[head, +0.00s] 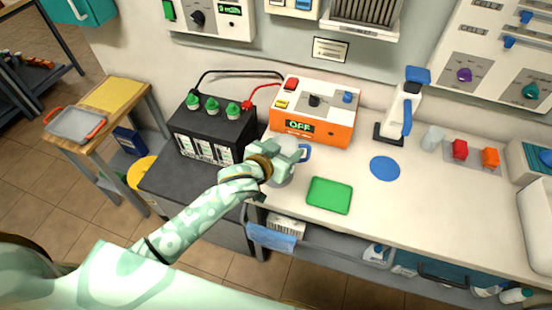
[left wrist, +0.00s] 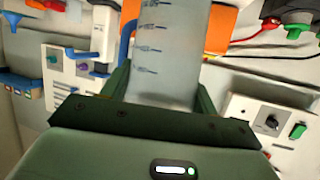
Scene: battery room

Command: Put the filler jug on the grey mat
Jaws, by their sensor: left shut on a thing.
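My left gripper (head: 285,159) is over the bench, just in front of the orange charger. It is shut on the filler jug, a clear vessel with graduation marks and a blue handle (head: 306,152). The jug fills the middle of the left wrist view (left wrist: 168,60), upright between the fingers. In the head view the gripper hides most of the jug, and I cannot tell whether its base touches the bench. My right gripper is not in view.
A green mat (head: 330,195) and a round blue mat (head: 385,168) lie on the pale bench (head: 430,210). The orange charger (head: 325,127) and black battery (head: 205,135) stand behind and left. A white device (head: 405,105), a clear cup, and red and orange blocks stand right.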

